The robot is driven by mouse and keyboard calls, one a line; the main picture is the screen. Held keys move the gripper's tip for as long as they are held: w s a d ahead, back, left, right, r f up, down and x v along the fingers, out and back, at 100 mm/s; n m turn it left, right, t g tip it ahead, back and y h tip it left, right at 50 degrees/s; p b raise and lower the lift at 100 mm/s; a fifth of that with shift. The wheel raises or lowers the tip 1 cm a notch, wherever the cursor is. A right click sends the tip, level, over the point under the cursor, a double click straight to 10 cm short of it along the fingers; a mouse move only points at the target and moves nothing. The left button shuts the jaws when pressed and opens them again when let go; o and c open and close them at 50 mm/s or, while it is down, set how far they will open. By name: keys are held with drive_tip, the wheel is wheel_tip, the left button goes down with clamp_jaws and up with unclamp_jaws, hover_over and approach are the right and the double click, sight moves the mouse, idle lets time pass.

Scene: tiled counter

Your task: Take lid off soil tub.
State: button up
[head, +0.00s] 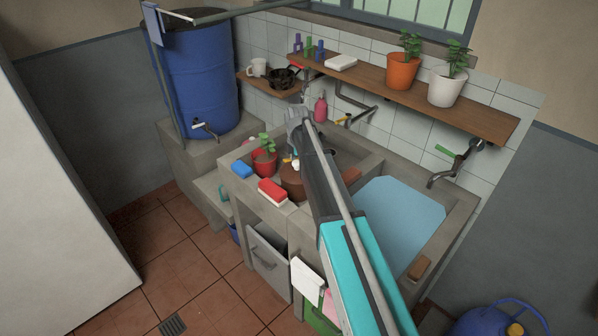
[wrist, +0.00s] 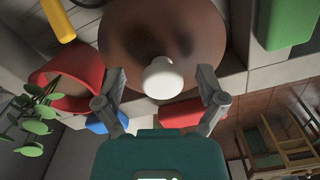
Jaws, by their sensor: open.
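The soil tub (head: 291,184) is brown and stands in the left basin area of the counter, partly hidden by my arm in the head view. Its round brown lid (wrist: 125,42) fills the upper middle of the wrist view, with a white knob (wrist: 163,78) on it. My gripper (wrist: 160,75) is open, with one finger on each side of the knob in the wrist view. Clear gaps show between the knob and both fingers. In the head view my arm hides most of the gripper. The lid appears to sit on the tub.
A red pot with a plant (head: 265,163) stands left of the tub. A red sponge or brush (head: 272,191) and a blue block (head: 241,169) lie near the counter's front edge. A water-filled basin (head: 398,222) is at right. A shelf with pots (head: 404,71) runs along the wall behind.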

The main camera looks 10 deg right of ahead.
sight(297, 162)
clamp_jaws()
idle(0.3)
drive_tip(key=shift+r, duration=0.2)
wheel_tip(297, 162, up, 3)
drive_tip(key=p, duration=0.3)
drive_tip(key=shift+f, duration=0.1)
drive_tip(key=s+r+p, duration=0.9)
drive_tip(key=s+p, duration=0.1)
drive_tip(key=s, duration=0.4)
drive_tip(key=shift+a+r, duration=0.2)
drive_tip(key=shift+r, duration=0.2)
